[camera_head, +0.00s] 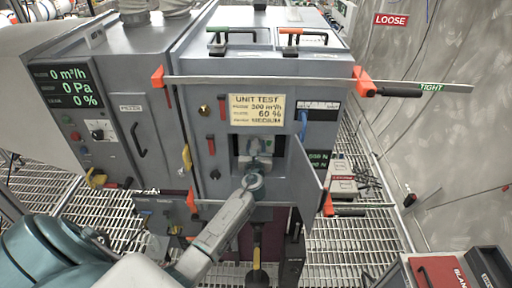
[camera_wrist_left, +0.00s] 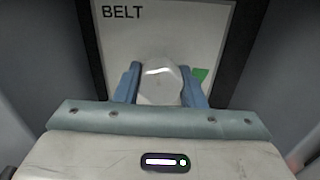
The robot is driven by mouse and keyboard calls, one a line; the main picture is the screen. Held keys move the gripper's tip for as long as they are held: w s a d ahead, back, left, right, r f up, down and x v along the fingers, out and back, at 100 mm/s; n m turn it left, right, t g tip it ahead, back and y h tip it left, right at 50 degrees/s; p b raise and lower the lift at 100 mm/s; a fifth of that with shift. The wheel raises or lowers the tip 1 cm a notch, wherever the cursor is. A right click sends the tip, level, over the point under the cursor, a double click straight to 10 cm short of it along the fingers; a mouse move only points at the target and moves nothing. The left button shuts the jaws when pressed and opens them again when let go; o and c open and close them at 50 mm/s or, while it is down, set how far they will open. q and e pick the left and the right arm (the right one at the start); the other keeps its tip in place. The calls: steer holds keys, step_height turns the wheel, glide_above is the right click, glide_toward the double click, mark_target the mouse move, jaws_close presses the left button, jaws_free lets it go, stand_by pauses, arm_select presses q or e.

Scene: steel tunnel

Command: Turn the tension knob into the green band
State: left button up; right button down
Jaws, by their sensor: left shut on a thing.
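The pale round tension knob (camera_wrist_left: 160,84) sits on a light panel marked BELT in the left wrist view. My left gripper (camera_wrist_left: 159,92) has one blue finger on each side of it and is shut on it. A piece of the green band (camera_wrist_left: 200,75) shows just right of the knob, partly hidden by the right finger. The knob's pointer cannot be made out. In the head view my left gripper (camera_head: 256,163) reaches into a dark-edged recess in the grey cabinet's front. My right gripper is in neither view.
A UNIT TEST card (camera_head: 257,110) is above the recess. Long bars with orange clamps cross the cabinet (camera_head: 180,125) above and below, one ending in a TIGHT tag (camera_head: 431,87). An open door panel (camera_head: 309,187) stands right of my gripper. Grating floor (camera_head: 350,235) lies right.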

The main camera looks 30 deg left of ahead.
arm_select(q)
steer(key=shift+f+n, duration=0.1)
steer(key=shift+n, duration=0.2)
steer(key=n+b, duration=0.3)
steer(key=n, duration=0.1)
steer(key=shift+d+n, duration=0.1)
steer(key=shift+n, duration=0.2)
steer(key=n+b, duration=0.3)
steer(key=n, duration=0.2)
steer(key=shift+n, duration=0.3)
steer(key=o, duration=1)
steer(key=shift+d, duration=0.1)
